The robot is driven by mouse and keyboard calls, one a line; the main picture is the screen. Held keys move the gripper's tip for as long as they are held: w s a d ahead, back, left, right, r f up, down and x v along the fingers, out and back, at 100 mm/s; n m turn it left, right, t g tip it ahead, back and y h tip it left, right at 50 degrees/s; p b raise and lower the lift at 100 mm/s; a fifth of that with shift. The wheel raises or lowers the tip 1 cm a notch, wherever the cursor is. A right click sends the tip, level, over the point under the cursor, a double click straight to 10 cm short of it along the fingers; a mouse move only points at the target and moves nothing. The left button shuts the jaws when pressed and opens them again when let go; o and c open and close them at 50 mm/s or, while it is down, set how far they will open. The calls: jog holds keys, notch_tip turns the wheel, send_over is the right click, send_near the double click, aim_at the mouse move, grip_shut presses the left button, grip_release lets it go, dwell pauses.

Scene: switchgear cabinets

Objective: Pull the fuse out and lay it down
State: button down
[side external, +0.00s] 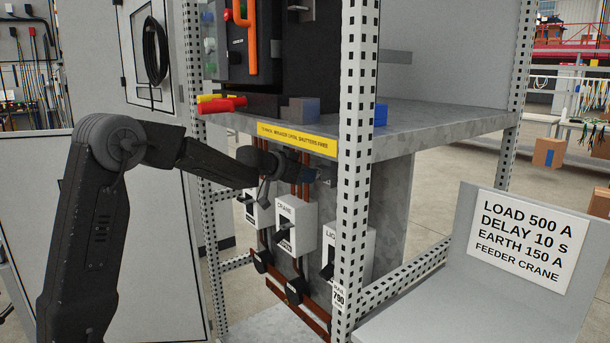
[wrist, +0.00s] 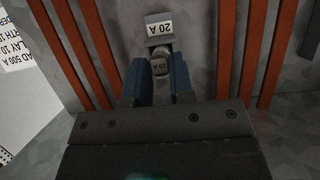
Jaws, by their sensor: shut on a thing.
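The fuse (wrist: 160,68), a small pale cylinder marked 20 A, sits between the blue fingers of my gripper (wrist: 159,80) in the wrist view. My gripper is shut on it. A grey holder with a 20 A plate (wrist: 160,27) is on the panel just beyond the fuse; I cannot tell whether the fuse is still seated in it. In the side view my gripper (side external: 308,175) reaches the panel under the yellow label strip, and the fuse is hidden or too small to make out.
White switch boxes, one marked CRANE (side external: 291,228), hang below my gripper. Copper bars (wrist: 233,50) run on both sides of the fuse. A perforated post (side external: 356,150) stands close to the right. A grey shelf (side external: 400,318) with a sign (side external: 527,240) has free room at lower right.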

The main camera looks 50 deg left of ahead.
jog(key=shift+s, duration=1)
dwell(0.7)
jog(key=shift+s, duration=2.5)
jog(key=shift+s, duration=0.25)
jog(key=s, duration=1.2)
dwell(0.6)
jog(key=shift+w, duration=0.15)
jog(key=w, duration=0.6)
dwell(0.5)
